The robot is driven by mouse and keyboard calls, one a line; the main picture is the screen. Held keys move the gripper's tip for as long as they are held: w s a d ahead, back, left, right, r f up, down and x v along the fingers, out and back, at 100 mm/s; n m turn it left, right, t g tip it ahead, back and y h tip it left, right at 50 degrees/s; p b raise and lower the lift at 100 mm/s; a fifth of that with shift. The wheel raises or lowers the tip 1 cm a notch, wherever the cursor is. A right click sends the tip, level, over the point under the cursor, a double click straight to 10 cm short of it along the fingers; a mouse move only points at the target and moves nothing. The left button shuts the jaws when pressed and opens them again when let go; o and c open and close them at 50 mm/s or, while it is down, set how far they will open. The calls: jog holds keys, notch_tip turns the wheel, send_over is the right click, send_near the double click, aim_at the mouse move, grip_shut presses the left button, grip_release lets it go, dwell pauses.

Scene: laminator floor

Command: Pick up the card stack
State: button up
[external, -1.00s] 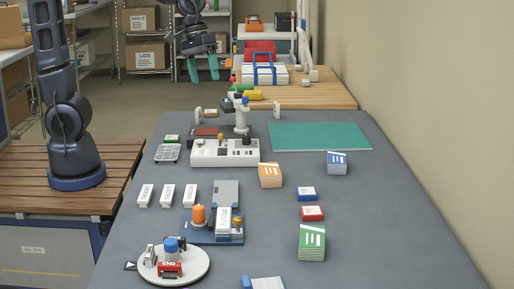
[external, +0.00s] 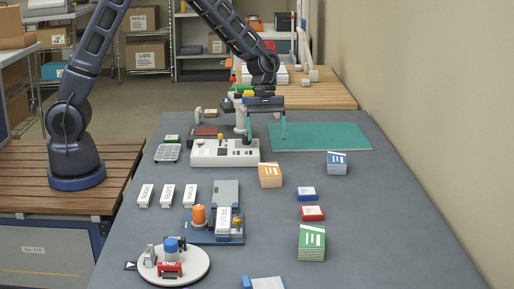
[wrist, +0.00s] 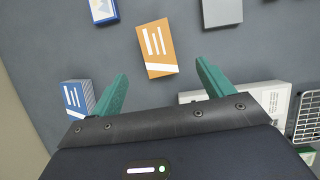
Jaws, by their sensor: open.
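Three card stacks stand on the grey table. The orange card stack (external: 270,175) is nearest my gripper, the blue card stack (external: 337,163) is to its right, and the green card stack (external: 311,243) is nearer the camera. My gripper (external: 267,138) points down, open and empty, above the table behind the orange stack. In the wrist view the orange stack (wrist: 155,46) lies just beyond the gap between my teal fingers, not between them. The blue stack (wrist: 73,99) shows partly behind the left finger.
A white machine (external: 212,154) stands left of the orange stack, close to my gripper. A teal mat (external: 330,136) lies behind the stacks. Small blue (external: 306,194) and red (external: 312,213) boxes sit in front. The table's right side is clear.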

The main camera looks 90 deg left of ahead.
aim_at(270, 169)
jog(key=shift+w+f+n, duration=0.3)
jog(key=shift+f, duration=0.65)
jog(key=shift+x, duration=5.05)
jog(key=shift+d+f, duration=0.1)
jog(key=shift+c, duration=0.4)
jog(key=c, duration=1.1)
